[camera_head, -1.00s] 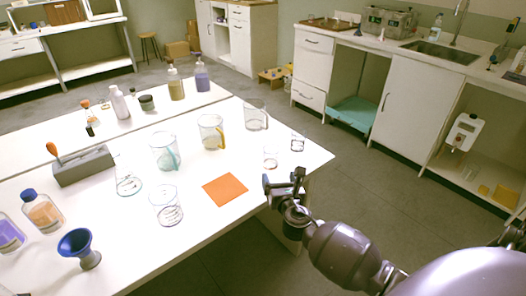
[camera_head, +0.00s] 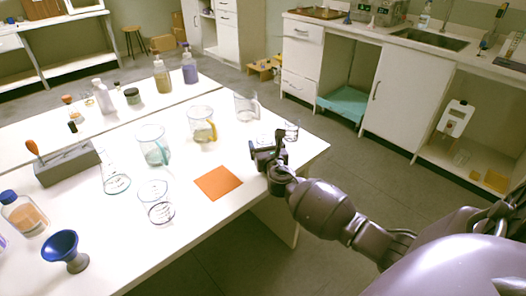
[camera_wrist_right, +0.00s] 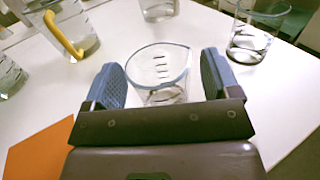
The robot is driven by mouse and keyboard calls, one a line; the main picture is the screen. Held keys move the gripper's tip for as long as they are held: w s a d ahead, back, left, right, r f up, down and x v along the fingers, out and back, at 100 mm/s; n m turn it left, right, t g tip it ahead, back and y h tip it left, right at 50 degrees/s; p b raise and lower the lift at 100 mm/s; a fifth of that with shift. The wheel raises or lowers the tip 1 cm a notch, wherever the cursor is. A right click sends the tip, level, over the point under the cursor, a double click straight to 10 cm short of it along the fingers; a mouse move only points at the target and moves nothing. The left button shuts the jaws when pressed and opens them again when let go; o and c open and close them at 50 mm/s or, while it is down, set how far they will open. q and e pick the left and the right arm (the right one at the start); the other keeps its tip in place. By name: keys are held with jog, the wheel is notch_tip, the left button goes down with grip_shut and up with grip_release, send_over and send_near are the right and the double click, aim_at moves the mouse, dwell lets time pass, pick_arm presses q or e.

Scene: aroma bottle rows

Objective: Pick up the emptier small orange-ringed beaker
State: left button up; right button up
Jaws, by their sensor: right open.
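My right gripper (camera_head: 266,147) is open at the near right edge of the white table. In the right wrist view its blue fingers (camera_wrist_right: 162,66) stand on either side of a small clear beaker (camera_wrist_right: 160,62), which is upright with a little clear content low down; no grip on it shows. The gripper mostly hides this beaker in the head view. A second small beaker (camera_head: 291,131) stands just to the right, and also shows at the upper right of the wrist view (camera_wrist_right: 250,38). I cannot make out an orange ring on either. My left gripper is out of view.
An orange square mat (camera_head: 218,183) lies left of the gripper. A yellow-handled jug (camera_head: 202,124), a clear jug (camera_head: 246,106), a teal-handled jug (camera_head: 153,146) and a larger beaker (camera_head: 157,203) stand around. The table edge is close on the right.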

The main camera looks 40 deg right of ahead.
jog(key=shift+w+d, duration=0.25)
jog(key=shift+w, duration=0.3)
jog(key=shift+c, duration=0.5)
jog(key=c, duration=0.9)
jog(key=shift+r, duration=0.15)
